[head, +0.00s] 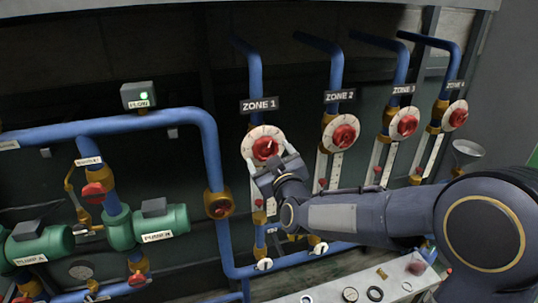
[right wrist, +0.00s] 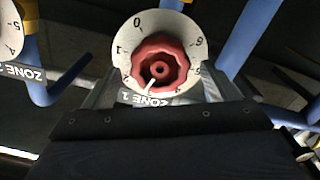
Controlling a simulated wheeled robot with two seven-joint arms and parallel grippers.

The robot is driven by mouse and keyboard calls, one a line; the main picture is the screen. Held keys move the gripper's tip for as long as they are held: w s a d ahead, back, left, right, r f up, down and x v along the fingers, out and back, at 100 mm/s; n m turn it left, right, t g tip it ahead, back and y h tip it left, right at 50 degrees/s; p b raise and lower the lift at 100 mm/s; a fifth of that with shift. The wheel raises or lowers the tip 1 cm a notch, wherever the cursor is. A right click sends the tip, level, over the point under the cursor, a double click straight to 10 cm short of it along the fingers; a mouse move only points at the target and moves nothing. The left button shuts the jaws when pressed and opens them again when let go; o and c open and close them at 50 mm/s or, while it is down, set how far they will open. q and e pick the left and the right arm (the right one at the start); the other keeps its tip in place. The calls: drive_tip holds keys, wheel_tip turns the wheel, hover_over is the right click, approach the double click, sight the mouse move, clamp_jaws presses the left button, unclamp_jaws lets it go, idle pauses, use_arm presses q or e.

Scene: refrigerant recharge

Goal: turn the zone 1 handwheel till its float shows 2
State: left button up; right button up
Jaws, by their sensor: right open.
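The zone 1 handwheel (head: 265,147) is a red knob on a round white dial under the ZONE 1 sign (head: 259,105). My left gripper is out of view.
Zone 2 (head: 344,134), zone 3 (head: 404,124) and another handwheel (head: 455,115) stand to the right. Blue pipes run around the dials. Green pumps (head: 160,225) are at the left. A bench (head: 330,292) with small rings lies below my right arm.

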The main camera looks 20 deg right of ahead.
drive_tip(key=s+p, duration=0.1)
drive_tip(key=s, duration=0.5)
drive_tip(key=shift+s+d, duration=0.1)
drive_tip(key=shift+d, duration=0.05)
drive_tip(key=s+d+f+m+g+y, duration=0.1)
drive_tip(key=s+f+m+g, duration=0.2)
drive_tip(key=s, duration=1.1)
drive_tip(key=s+d+f+m+g+y, duration=0.2)
drive_tip(key=s+f+g, duration=0.6)
drive_tip(key=s, duration=0.6)
drive_tip(key=shift+m+g, duration=0.7)
drive_tip(key=shift+s+d+r, duration=0.1)
